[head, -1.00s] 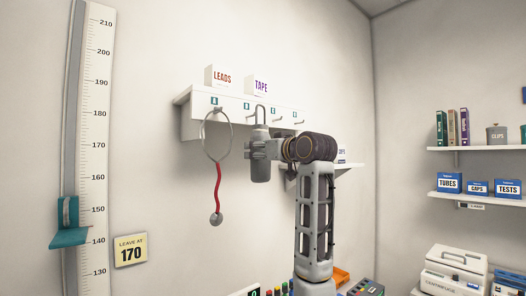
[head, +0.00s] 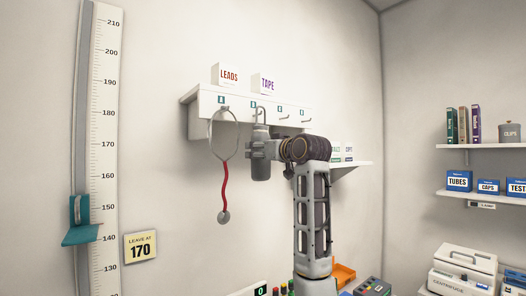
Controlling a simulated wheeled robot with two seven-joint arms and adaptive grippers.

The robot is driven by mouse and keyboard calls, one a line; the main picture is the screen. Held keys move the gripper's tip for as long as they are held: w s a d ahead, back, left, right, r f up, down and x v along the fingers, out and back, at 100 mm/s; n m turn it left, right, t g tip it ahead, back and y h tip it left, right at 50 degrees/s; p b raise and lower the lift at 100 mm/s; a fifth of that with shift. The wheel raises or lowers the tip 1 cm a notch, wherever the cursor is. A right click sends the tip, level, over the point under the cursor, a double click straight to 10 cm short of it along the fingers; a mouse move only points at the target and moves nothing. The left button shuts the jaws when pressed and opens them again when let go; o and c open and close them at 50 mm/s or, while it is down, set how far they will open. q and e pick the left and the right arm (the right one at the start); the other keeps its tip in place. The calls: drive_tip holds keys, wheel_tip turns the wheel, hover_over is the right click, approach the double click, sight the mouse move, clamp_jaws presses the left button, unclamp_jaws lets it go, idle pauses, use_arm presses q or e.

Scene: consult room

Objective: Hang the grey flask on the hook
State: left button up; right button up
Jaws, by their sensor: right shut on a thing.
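The grey flask (head: 261,168) is upright in front of the wall rack, its wire loop (head: 260,112) standing up from its top. My right gripper (head: 258,150) is shut on the flask's upper body, with the arm coming from the right. The white hook rack (head: 238,104) has a row of hooks with small teal labels. The loop overlaps the second hook's place, just beside its label (head: 253,104). I cannot tell whether the loop is around that hook or in front of it. The third hook (head: 284,117) and fourth hook (head: 305,119) are bare. My left gripper is not in view.
A stethoscope with a red tube (head: 226,185) hangs from the first hook, close left of the flask. The LEADS box (head: 228,75) and TAPE box (head: 266,83) stand on top of the rack.

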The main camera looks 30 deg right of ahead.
drive_tip(key=shift+w, duration=0.35)
drive_tip(key=shift+w+f, duration=0.5)
drive_tip(key=shift+w, duration=0.05)
drive_tip(key=shift+f, duration=0.1)
idle(0.4)
drive_tip(key=o, duration=1.2)
drive_tip(key=shift+a, duration=0.1)
drive_tip(key=shift+o, duration=0.2)
drive_tip(key=s, duration=1.2)
